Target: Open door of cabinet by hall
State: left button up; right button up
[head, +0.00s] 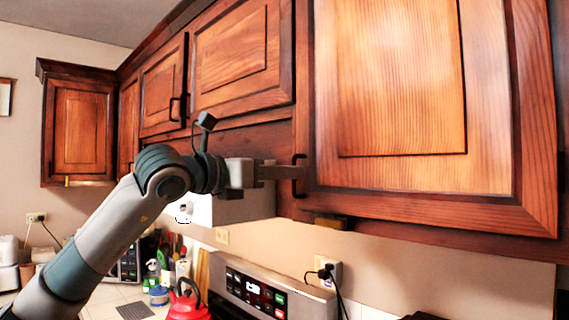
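A large wooden cabinet door (400,80) fills the upper right. Its dark, curved handle (298,159) is at the lower left of the door. My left gripper (290,172) reaches in from the left, with its fingers at the handle and overlapping its middle. The side-on view does not show whether the fingers are closed around the handle. The door looks flush with the cabinet front, though a small gap would be hard to see. My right gripper is not in view. The frame does not show which cabinet is by the hall.
More upper cabinets (240,45) run to the left, and a corner cabinet (80,130) hangs at far left. Below are a stove panel (260,292), a red kettle (188,303) and bottles on the counter. A plugged-in outlet (328,271) is on the wall.

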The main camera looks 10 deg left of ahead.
pick_arm(q)
jog(key=shift+w+d, duration=0.2)
jog(key=shift+w, duration=0.15)
grip_shut()
dwell(1.3)
